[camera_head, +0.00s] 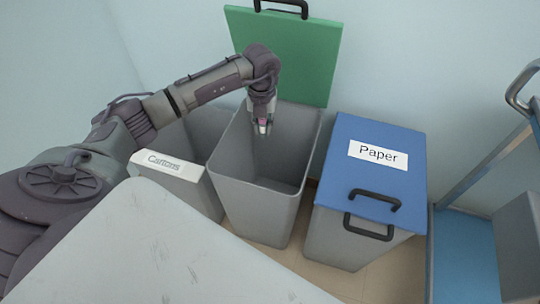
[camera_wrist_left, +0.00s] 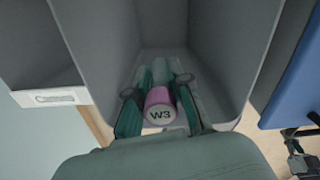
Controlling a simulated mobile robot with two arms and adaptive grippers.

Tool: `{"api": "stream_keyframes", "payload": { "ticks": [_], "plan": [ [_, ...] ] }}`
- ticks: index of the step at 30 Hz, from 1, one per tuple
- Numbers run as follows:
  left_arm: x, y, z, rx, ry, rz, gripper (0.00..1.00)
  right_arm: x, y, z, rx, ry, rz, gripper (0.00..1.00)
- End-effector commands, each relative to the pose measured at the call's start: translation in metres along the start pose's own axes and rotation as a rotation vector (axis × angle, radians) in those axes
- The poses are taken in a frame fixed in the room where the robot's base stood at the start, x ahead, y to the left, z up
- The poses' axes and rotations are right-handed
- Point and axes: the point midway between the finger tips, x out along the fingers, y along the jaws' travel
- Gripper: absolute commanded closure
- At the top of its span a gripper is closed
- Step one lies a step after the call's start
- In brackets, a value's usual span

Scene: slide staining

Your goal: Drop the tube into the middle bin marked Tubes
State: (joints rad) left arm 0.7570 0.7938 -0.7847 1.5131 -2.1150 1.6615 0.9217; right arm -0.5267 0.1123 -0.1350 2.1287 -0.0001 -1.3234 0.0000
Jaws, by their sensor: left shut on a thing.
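The middle bin's green lid (camera_head: 288,52) stands open against the wall behind. The wrist view looks into this bin, with its grey inner walls (camera_wrist_left: 222,40) around the gripper. No Tubes marking shows. My right gripper is not in view.
The Cartons bin (camera_head: 207,192) with a white label stands open at left, partly behind my arm. The Paper bin's blue lid (camera_head: 380,180) is shut at right. A blue cart-like frame (camera_head: 465,250) is farther right. A pale surface (camera_head: 150,255) fills the front.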

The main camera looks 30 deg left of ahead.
Motion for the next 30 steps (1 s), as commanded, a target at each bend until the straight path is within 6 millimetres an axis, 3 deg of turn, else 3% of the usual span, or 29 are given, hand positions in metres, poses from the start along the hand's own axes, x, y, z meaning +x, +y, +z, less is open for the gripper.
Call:
{"api": "stream_keyframes", "payload": {
  "ticks": [8, 9, 14, 23, 30],
  "plan": [
    [0.000, 0.000, 0.000, 0.000, 0.000, 0.000, 0.94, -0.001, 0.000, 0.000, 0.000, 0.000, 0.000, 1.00],
    [0.000, 0.000, 0.000, 0.000, 0.000, 0.000, 0.77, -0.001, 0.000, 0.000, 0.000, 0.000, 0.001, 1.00],
    [0.000, 0.000, 0.000, 0.000, 0.000, 0.000, 0.51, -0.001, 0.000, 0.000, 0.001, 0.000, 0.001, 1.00],
    [-0.001, 0.000, 0.000, 0.000, -0.001, 0.000, 0.51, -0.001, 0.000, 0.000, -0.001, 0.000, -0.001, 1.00],
    [-0.032, 0.000, 0.001, 0.002, -0.004, -0.001, 0.51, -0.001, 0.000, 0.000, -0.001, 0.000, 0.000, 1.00]
  ]
}}
